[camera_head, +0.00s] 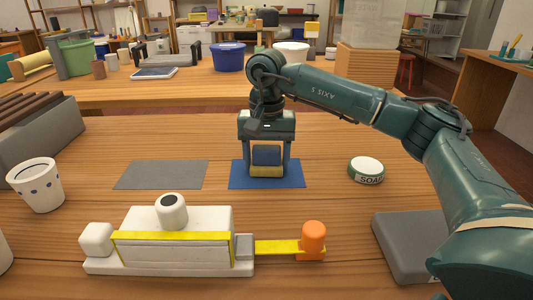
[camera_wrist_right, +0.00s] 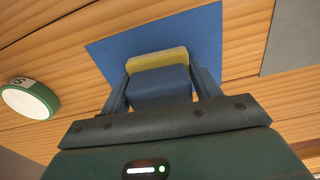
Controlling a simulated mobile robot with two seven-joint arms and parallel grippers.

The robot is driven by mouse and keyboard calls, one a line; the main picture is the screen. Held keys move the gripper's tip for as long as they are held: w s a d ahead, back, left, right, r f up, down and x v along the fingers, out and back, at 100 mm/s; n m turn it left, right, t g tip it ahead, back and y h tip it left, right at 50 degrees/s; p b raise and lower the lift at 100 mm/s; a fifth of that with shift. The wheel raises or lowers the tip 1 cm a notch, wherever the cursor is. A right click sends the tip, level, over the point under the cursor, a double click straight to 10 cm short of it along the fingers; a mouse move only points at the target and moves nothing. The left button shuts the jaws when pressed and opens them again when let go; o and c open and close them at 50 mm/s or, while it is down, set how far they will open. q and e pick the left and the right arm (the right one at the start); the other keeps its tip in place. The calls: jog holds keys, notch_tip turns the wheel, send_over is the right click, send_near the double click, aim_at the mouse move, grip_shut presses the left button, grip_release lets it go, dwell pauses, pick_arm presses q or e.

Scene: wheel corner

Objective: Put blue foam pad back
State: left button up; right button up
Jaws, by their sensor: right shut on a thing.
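The blue foam pad (camera_head: 266,154) is a small blue block with a yellow lower layer. My right gripper (camera_head: 266,166) points down with one finger on each side of the pad and is shut on it. The pad is over the blue mat (camera_head: 237,180), near the mat's middle; I cannot tell whether its yellow underside touches the mat. In the right wrist view, the pad (camera_wrist_right: 160,84) sits between the fingers of the right gripper (camera_wrist_right: 162,80), with the blue mat (camera_wrist_right: 112,52) around it. My left gripper is not in view.
A grey mat (camera_head: 162,175) lies left of the blue one. A round soap tin (camera_head: 366,171) stands to the right. A white device with a yellow strip (camera_head: 175,252) and orange knob (camera_head: 313,238) lies in front. A white cup (camera_head: 36,187) stands at left, a grey block (camera_head: 403,246) at front right.

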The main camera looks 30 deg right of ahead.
aim_at(266, 146)
jog(key=shift+f, duration=0.15)
jog(key=shift+f, duration=0.15)
jog(key=o, duration=1.2)
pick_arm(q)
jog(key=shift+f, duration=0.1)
pick_arm(e)
jog(key=shift+b, duration=0.6)
jog(key=r+p, duration=0.1)
jog(key=r, duration=0.3)
jog(key=r+p, duration=0.2)
jog(key=r, duration=0.2)
jog(key=r+p, duration=0.1)
jog(key=r, duration=0.3)
jog(key=shift+w+d+r, duration=0.15)
jog(key=shift+w, duration=0.15)
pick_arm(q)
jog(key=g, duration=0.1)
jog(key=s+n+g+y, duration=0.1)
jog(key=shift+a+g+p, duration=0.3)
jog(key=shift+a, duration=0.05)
pick_arm(e)
jog(key=shift+r, duration=0.55)
